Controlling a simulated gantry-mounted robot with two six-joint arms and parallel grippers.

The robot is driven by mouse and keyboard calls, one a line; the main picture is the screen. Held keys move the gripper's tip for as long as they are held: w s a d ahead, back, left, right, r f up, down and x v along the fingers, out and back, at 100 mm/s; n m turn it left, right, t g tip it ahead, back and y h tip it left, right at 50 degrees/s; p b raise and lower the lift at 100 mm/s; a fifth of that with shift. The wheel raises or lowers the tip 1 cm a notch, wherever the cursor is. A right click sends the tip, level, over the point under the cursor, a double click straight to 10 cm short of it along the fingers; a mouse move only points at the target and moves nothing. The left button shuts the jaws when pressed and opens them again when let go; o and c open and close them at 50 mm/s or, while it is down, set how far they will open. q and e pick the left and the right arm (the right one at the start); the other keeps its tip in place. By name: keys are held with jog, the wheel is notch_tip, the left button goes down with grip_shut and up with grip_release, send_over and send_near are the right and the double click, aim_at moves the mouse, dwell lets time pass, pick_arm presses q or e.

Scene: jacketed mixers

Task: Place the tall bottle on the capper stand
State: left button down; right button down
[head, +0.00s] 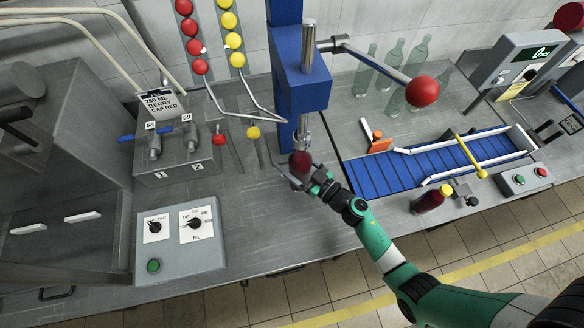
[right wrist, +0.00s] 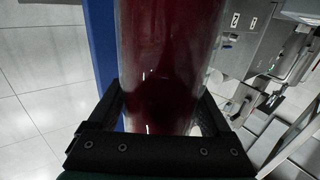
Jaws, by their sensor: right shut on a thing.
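My right gripper (head: 312,182) is shut on a bottle of dark red liquid (head: 299,165). In the right wrist view the bottle (right wrist: 168,65) fills the space between the fingers and runs out of the top of the picture. In the head view the bottle is just below the spindle of the blue capper (head: 302,85), at the foot of its column. The capper stand's base is hidden by the bottle and gripper, so I cannot tell whether the bottle touches it. My left gripper is not in view.
The capper's lever with a red ball (head: 422,91) sticks out to the right. A blue conveyor (head: 400,172) lies right of the bottle. A grey control box (head: 181,240) is at left. Empty green bottles (head: 392,65) stand behind.

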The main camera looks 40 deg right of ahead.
aim_at(308, 180)
jog(key=shift+f+b, duration=1.8)
jog(key=shift+b, duration=0.05)
jog(key=shift+r, duration=0.15)
grip_release()
jog(key=shift+f, duration=0.2)
jog(key=shift+r, duration=0.15)
jog(key=shift+s+p, duration=0.4)
jog(key=s+p, duration=0.1)
jog(key=s, duration=0.2)
jog(key=s+p, duration=0.1)
jog(key=s, duration=0.3)
jog(key=s+p, duration=0.1)
jog(key=s, duration=0.2)
jog(key=shift+s+d, duration=0.25)
jog(key=shift+d, duration=0.1)
jog(key=shift+s, duration=0.4)
